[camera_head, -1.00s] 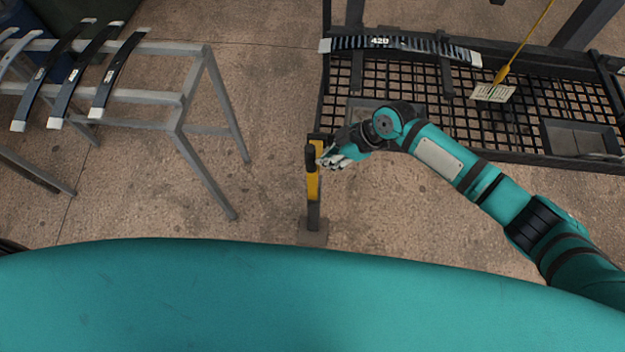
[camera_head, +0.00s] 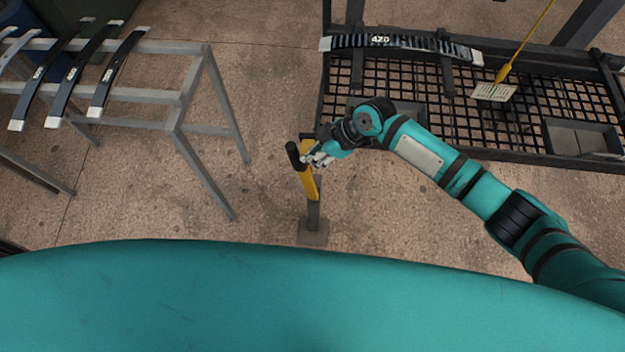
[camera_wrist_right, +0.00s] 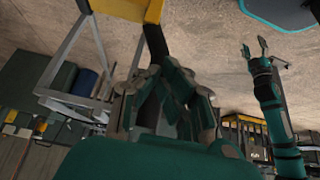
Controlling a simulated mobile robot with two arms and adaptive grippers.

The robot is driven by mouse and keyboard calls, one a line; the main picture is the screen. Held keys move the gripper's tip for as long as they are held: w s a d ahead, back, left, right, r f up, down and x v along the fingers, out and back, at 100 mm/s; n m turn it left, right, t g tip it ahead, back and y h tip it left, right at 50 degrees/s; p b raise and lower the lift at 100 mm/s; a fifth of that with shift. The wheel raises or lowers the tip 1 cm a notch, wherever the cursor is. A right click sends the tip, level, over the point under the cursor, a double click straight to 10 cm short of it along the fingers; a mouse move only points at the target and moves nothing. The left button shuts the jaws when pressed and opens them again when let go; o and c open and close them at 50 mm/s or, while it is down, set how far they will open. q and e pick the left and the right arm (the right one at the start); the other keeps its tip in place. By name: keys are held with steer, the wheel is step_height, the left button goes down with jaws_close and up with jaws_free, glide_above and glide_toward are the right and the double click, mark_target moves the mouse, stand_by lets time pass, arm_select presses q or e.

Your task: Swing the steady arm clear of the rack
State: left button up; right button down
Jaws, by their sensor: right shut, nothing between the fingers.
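The steady arm (camera_head: 307,182) is a yellow bar with a black handle (camera_head: 296,155), on a grey post with a floor plate (camera_head: 312,230). It leans left, in front of the rack (camera_head: 480,118). My right gripper (camera_head: 318,158) is at the arm's upper end, right beside the handle; whether it touches cannot be told. In the right wrist view, the yellow part (camera_wrist_right: 135,9) and black handle (camera_wrist_right: 155,44) run down towards my right fingers (camera_wrist_right: 172,90), which are shut and empty. My left gripper (camera_wrist_right: 255,48) shows there with its fingers apart, away from the steady arm.
The dark mesh rack holds a curved leaf spring marked 420 (camera_head: 400,43), a tag on a yellow cord (camera_head: 494,92) and grey trays (camera_head: 580,138). A grey metal stand (camera_head: 190,90) with several leaf springs is at left. Concrete floor is clear between stand and post.

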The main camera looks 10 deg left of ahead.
mark_target(291, 154)
steer(key=shift+a+b, duration=0.7)
steer(key=shift+a, duration=1.9)
steer(key=shift+a+b, duration=4.85)
steer(key=shift+a, duration=3.5)
steer(key=d+p, duration=0.5)
steer(key=d, duration=0.1)
steer(key=shift+f, duration=0.2)
steer(key=shift+d, duration=0.1)
